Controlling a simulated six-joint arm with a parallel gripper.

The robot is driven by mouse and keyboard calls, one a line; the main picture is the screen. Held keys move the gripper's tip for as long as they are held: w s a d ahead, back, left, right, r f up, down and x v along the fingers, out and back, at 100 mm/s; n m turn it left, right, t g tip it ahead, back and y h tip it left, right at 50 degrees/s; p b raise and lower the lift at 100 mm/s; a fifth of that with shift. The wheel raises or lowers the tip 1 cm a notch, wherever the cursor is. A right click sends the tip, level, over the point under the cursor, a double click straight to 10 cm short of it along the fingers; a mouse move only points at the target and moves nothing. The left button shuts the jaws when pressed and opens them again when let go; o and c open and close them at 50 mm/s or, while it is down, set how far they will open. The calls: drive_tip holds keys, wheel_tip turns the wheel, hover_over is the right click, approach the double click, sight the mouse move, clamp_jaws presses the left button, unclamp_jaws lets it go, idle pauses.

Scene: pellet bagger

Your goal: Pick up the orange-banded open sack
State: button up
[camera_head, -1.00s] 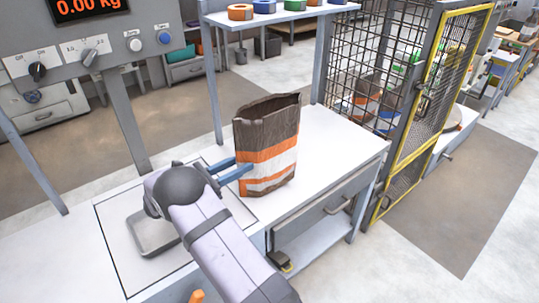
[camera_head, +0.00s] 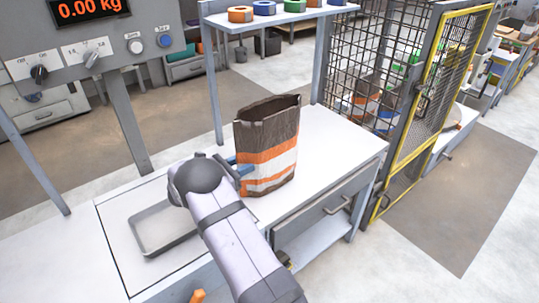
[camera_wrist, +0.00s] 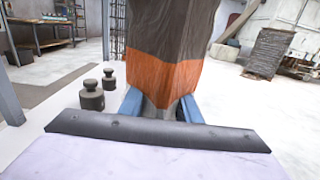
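The orange-banded open sack (camera_head: 268,143) stands upright on the white bench, brown above, with orange and white bands and an open top. In the wrist view the sack (camera_wrist: 168,72) fills the upper middle, its orange band just beyond the fingers. My gripper (camera_head: 240,170) is at the sack's lower left side. In the wrist view my gripper's blue fingers (camera_wrist: 162,105) are spread apart, one at each side of the sack's lower part. My wrist hides part of the fingers in the head view, and contact with the sack is unclear.
A grey shallow tray (camera_head: 160,232) lies on the bench left of my arm. Two dark weights (camera_wrist: 100,88) stand left of the sack in the wrist view. A mesh cage with a yellow-framed door (camera_head: 428,95) stands to the right. A shelf with tape rolls (camera_head: 280,12) is behind.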

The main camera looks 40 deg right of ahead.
clamp_jaws()
idle(1.0)
drive_tip(key=shift+r, duration=0.15)
